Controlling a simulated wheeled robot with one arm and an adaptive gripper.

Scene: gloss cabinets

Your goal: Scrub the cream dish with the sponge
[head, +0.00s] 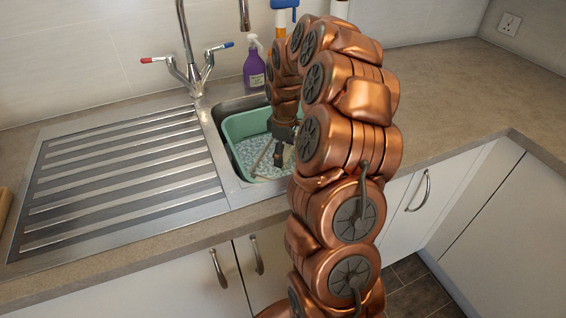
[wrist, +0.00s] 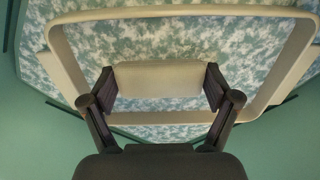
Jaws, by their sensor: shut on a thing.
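My gripper (wrist: 160,88) points down into the green basin and is shut on a pale beige sponge (wrist: 160,80), with one finger on each side of it. The cream dish (wrist: 62,55) shows as a rounded rectangular rim around the sponge in the wrist view. Blue-white mottled, foamy water fills the area inside and outside the rim, so the dish's floor is hidden. I cannot tell whether the sponge touches the dish. In the head view my gripper (head: 284,140) is over the basin, a sliver of the dish rim (head: 262,156) shows, and the sponge cannot be made out.
The green basin (head: 232,140) sits in the sink, its walls close around the gripper. A ribbed steel drainer (head: 125,180) lies to the left, with a mixer tap (head: 193,75) behind. A purple spray bottle (head: 254,68) stands at the back. The right worktop (head: 450,105) is clear.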

